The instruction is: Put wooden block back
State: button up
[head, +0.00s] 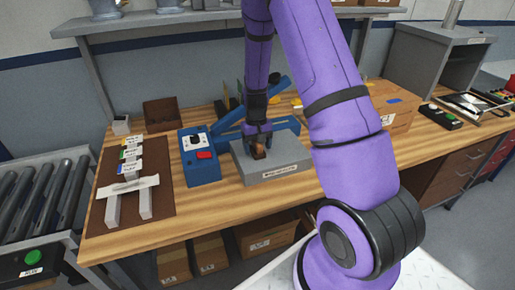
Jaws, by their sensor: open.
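The wooden block (259,153) is a small brown piece at the grey bin (290,171), which has a white label on its front. The block shows right under my gripper (257,142), between or just below the fingertips. My gripper points down over the left part of the bin and is open. I cannot tell whether the fingers touch the block or how deep it sits in the bin. My purple arm hides part of the bench to the right.
A blue control box (199,157) with a red button stands close left of the bin, with a blue lever device behind it. A brown mat (163,205) with several grey blocks lies further left. A cardboard box (398,115) stands to the right. Bare bench shows at the front.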

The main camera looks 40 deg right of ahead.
jog(key=r, duration=0.7)
jog(key=w+r, duration=0.1)
jog(key=r, duration=0.3)
jog(key=shift+w+d+r, duration=0.1)
jog(key=shift+d+r, duration=0.05)
jog(key=shift+r, duration=0.15)
jog(key=s+a+r+t, duration=0.1)
jog(key=s+a+r, duration=0.2)
jog(key=r, duration=0.3)
jog(key=s+a+r+n+t, duration=0.1)
jog(key=s+a+r, duration=0.1)
jog(key=s+r, duration=0.3)
jog(key=s+a+r+t, duration=0.1)
jog(key=s+a+r, duration=0.15)
jog(key=r, duration=0.45)
jog(key=s+a+r+n+t, duration=0.1)
jog(key=s+a+r, duration=0.2)
jog(key=s, duration=0.5)
jog(key=s+a+r+n+t, duration=0.1)
jog(key=s+a+r+t, duration=0.1)
jog(key=s, duration=0.7)
jog(key=shift+a+r+t, duration=0.3)
jog(key=shift+a+r, duration=0.1)
jog(key=shift+r, duration=0.5)
